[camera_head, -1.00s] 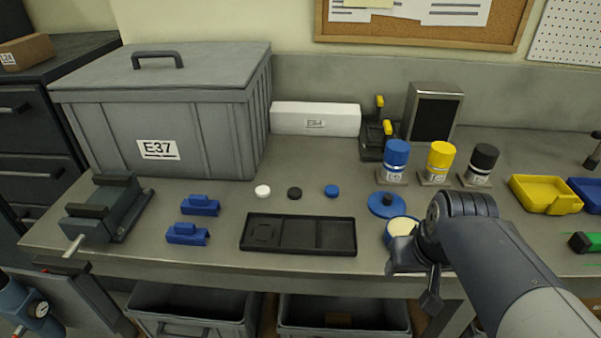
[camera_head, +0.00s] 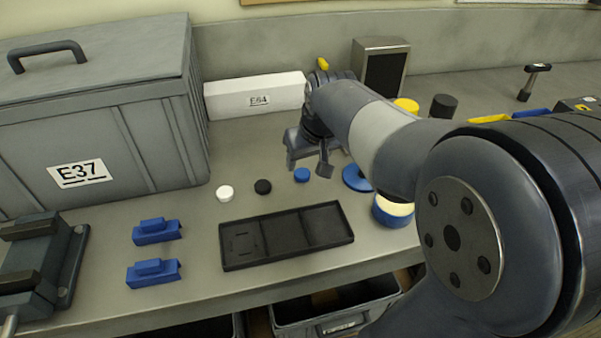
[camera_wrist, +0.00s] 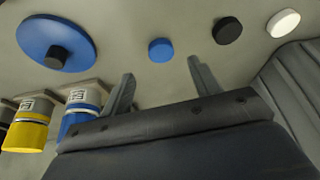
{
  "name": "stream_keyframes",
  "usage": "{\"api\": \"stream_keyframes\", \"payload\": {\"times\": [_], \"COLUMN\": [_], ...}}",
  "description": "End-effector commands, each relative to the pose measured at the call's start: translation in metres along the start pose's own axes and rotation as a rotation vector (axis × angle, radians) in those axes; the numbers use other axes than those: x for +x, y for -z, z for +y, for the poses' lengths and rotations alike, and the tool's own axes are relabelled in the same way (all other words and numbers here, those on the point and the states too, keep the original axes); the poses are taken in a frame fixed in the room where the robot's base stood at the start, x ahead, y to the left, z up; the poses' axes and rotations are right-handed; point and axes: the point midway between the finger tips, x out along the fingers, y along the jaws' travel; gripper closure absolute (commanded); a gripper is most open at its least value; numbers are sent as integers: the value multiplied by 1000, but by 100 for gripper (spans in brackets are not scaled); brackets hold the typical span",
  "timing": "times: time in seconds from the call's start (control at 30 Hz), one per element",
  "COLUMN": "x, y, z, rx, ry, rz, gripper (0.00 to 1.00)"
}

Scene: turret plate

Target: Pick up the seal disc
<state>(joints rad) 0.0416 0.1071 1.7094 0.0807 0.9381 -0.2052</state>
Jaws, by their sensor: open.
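Three small discs lie in a row on the bench: a white disc (camera_head: 225,193), a black disc (camera_head: 262,187) and a blue disc (camera_head: 302,175). Which one is the seal disc I cannot tell. My gripper (camera_head: 307,165) is open and empty, above the bench close to the blue disc. In the wrist view the blue disc (camera_wrist: 160,50) shows just beyond the gap between my fingertips (camera_wrist: 160,72), apart from both. The black disc (camera_wrist: 227,30) and white disc (camera_wrist: 283,23) lie to its right there.
A black compartment tray (camera_head: 286,235) lies in front of the discs. A larger blue disc with a dark knob (camera_wrist: 57,40) lies beside the blue disc, near a round blue-rimmed container (camera_head: 393,212). Two blue blocks (camera_head: 157,232) sit left. A grey E37 bin (camera_head: 95,120) stands behind.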

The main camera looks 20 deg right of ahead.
Motion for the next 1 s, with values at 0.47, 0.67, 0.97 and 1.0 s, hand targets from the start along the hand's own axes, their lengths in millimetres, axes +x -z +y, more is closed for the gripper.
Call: {"api": "stream_keyframes", "payload": {"times": [0.47,0.67,0.97,1.0], "x": [52,51,51,51], "y": [-1,-1,-1,-1], "z": [-3,-2,-2,-2], "rx": [-1,0,0,0], "ry": [0,0,0,0], "rz": [-2,-1,-1,-1], "gripper": [41,42,67,70]}}
